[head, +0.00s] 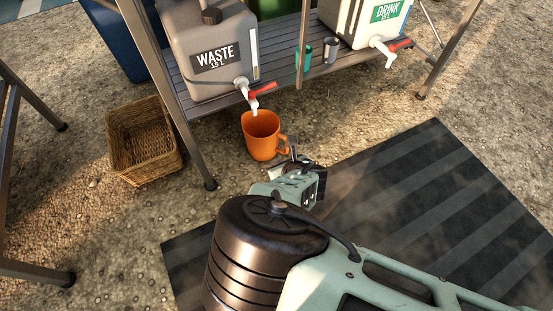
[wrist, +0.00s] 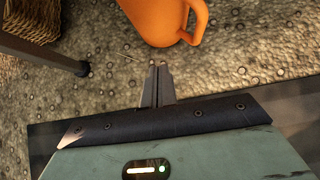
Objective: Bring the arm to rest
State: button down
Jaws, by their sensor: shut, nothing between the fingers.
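My gripper (head: 293,153) is shut and empty. In the head view it is just right of an orange jug (head: 262,136) and close to the jug's handle; I cannot tell how wide the gap is. In the wrist view the shut fingers (wrist: 157,66) point at the ground, and the orange jug (wrist: 158,20) is beyond their tips, with its handle to the right. My arm reaches in from the lower right of the head view, over the dark striped mat.
A grey WASTE container (head: 212,50) with a red-levered tap stands on the slatted shelf (head: 285,75) above the jug. A DRINK container (head: 365,22) and two cups (head: 304,54) are to its right. A wicker basket (head: 143,140) is left. The striped mat (head: 430,200) is clear on the right.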

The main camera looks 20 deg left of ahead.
jog(key=shift+p+v, duration=1.3)
jog(key=shift+v, duration=1.45)
jog(key=d+r+m+g+h+p, duration=0.1)
jog(key=d+r+m+h+p, duration=0.1)
jog(key=d+r+m, duration=0.35)
jog(key=d+r+m+h+p, duration=0.1)
jog(key=d+r+m, duration=0.1)
jog(key=r+m, duration=0.65)
jog(key=d+r+m+g+h+p, duration=0.1)
jog(key=d+r+m+h+p, duration=0.1)
jog(key=d+r+m, duration=0.35)
jog(key=s+d+r+m+g+p, duration=0.1)
jog(key=s+d+r+m+p, duration=0.1)
jog(key=s+d+r+m, duration=0.55)
jog(key=s+d+r+m+g+h+p, duration=0.1)
jog(key=s+d+r+m+g, duration=0.3)
jog(key=r, duration=0.7)
jog(key=s+d+r+m+t+p, duration=0.15)
jog(key=s+d+r+m, duration=0.25)
jog(key=r+m, duration=0.45)
notch_tip(320, 180, up, 38)
jog(key=n+p, duration=0.1)
jog(key=p, duration=3.6)
jog(key=shift+w+a+r+p, duration=0.2)
jog(key=shift+w+a+p, duration=0.1)
jog(key=shift+w+a, duration=0.05)
